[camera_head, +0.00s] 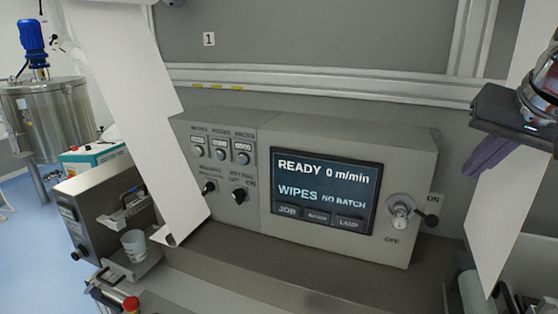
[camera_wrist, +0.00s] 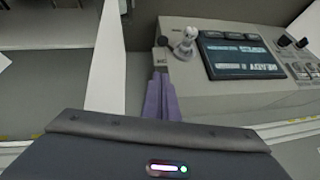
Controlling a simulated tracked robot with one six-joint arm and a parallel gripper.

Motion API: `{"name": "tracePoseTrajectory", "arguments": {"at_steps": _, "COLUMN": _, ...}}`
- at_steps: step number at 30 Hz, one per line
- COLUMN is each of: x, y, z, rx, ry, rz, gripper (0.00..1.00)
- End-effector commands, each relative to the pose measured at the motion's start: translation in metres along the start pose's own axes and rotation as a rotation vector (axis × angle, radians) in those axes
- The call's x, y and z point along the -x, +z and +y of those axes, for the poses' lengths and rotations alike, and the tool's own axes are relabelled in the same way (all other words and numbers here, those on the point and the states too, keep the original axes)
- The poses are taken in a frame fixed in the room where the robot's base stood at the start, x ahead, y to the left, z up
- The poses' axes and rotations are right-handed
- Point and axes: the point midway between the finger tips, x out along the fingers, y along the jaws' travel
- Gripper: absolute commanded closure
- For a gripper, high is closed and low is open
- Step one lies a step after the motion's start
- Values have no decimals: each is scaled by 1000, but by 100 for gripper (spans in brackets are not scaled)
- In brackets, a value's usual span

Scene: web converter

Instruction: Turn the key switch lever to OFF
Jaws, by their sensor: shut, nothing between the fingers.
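The key switch (camera_head: 400,212) is a silvery round part at the right end of the grey control panel. Its lever ends in a black knob (camera_head: 431,219) and points right, just below the ON label (camera_head: 433,198). The OFF label (camera_head: 391,240) is below the switch. My gripper (camera_head: 470,170) has purple fingers, shut and empty, up and right of the knob and apart from it. In the wrist view the gripper (camera_wrist: 160,76) points towards the switch (camera_wrist: 185,45), with the knob (camera_wrist: 163,41) almost straight beyond the fingertips.
The panel's screen (camera_head: 326,190) reads READY 0 m/min, WIPES, NO BATCH. A white web (camera_head: 505,150) hangs right of the switch, close to my gripper. Another white web (camera_head: 135,100) runs down at left. A grey ledge (camera_head: 240,258) lies below the panel.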

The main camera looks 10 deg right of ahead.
Motion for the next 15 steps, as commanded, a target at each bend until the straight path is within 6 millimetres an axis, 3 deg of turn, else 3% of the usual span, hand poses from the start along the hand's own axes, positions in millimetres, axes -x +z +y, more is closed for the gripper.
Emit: {"name": "tracePoseTrajectory", "arguments": {"at_steps": 15, "x": -69, "y": 1, "z": 0, "rx": 1, "ry": 0, "rz": -3, "gripper": 100}}
